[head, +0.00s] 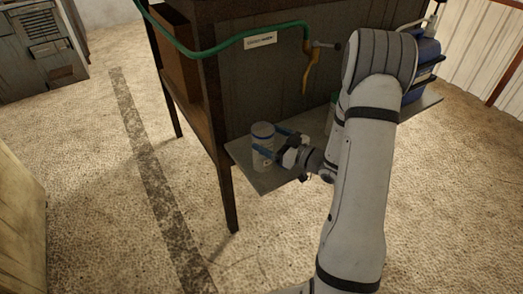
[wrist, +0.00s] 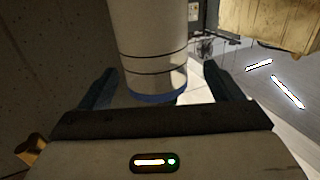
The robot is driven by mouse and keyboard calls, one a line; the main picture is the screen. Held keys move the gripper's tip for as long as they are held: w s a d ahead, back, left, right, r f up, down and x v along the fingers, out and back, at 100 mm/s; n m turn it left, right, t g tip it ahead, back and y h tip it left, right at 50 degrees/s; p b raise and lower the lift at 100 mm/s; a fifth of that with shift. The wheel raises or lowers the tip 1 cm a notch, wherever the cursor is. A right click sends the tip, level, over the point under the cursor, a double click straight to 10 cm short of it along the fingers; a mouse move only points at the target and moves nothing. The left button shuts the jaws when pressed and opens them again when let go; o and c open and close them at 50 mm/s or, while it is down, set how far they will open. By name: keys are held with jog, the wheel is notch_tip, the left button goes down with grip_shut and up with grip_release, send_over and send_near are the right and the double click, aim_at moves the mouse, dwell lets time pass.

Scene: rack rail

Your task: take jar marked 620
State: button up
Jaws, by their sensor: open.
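A pale jar with a blue lid (head: 263,146) stands upright on a grey shelf (head: 268,183), near its left end. No number on it is legible. My gripper (head: 266,139) reaches it from the right, with one blue finger on the near side of the jar and the other on the far side. In the wrist view the jar (wrist: 152,40), with dark bands and a blue edge, is between the two open fingers of my gripper (wrist: 158,78). Gaps show on both sides, so the jaws are not closed on it.
A green hose (head: 225,48) with a yellow nozzle (head: 310,72) hangs above the shelf on the dark bench (head: 228,95). A blue container (head: 425,60) stands farther right, and something green shows partly behind my arm. The floor to the left is open.

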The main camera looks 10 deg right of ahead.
aim_at(255, 131)
jog(key=x, duration=0.5)
jog(key=shift+w+d+f, duration=0.1)
jog(key=shift+d+f, duration=0.05)
jog(key=shift+f, duration=0.1)
jog(key=shift+c, duration=0.3)
jog(key=c, duration=1.3)
jog(key=shift+c, duration=0.2)
jog(key=shift+r, duration=0.15)
